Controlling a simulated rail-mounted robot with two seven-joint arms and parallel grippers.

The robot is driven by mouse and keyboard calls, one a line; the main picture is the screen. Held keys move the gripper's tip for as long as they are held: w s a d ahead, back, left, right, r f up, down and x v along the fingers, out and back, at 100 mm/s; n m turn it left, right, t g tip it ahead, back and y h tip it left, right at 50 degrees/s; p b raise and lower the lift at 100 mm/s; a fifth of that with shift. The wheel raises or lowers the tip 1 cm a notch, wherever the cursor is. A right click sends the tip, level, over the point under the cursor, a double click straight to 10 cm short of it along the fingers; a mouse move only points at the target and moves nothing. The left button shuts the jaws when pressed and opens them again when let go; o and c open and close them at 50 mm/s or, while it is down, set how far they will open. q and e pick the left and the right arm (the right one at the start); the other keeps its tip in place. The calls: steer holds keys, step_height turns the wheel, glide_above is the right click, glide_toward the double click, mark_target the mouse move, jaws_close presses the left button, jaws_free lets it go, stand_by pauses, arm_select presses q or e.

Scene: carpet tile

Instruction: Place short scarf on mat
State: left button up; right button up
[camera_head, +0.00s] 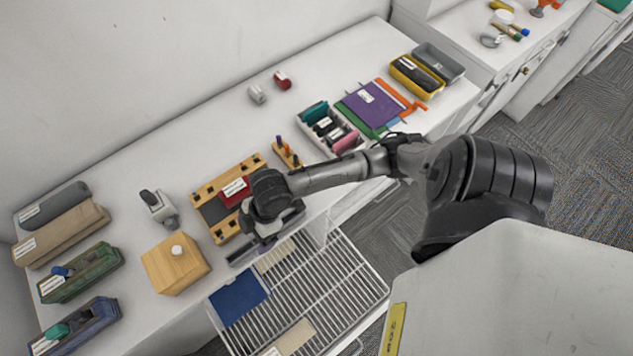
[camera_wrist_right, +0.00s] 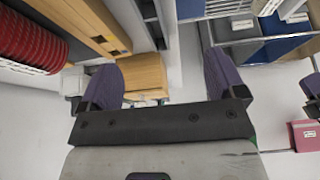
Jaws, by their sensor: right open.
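I cannot tell for sure which piece is the short scarf or which is the mat. Flat cloth-like pieces lie on the white wire rack (camera_head: 345,277): a dark blue one (camera_head: 238,298), a beige one (camera_head: 276,255) and another beige one (camera_head: 293,338). A labelled red piece (camera_head: 234,191) lies on a wooden frame (camera_head: 200,193); in the right wrist view a ribbed red piece (camera_wrist_right: 30,45) shows at upper left. My right gripper (camera_head: 262,245) is at the counter's front edge, beside the rack. Its fingers (camera_wrist_right: 163,82) are apart, with nothing between them. My left gripper is not in view.
A wooden block (camera_head: 177,265) with a white knob stands left of the gripper. A white bin (camera_head: 330,130) of rolled pieces and a purple flat piece (camera_head: 373,104) lie to the right. Labelled trays line the far left. The counter's back middle is mostly clear.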

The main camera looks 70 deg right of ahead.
steer(key=s+d+f+m+h, duration=0.1)
steer(key=s+m+h, duration=0.3)
steer(key=s+m, duration=0.4)
steer(key=shift+s+d+m+t, duration=0.3)
steer(key=shift+s+d+m, duration=0.15)
steer(key=shift+s, duration=3.35)
steer(key=shift+f, duration=0.1)
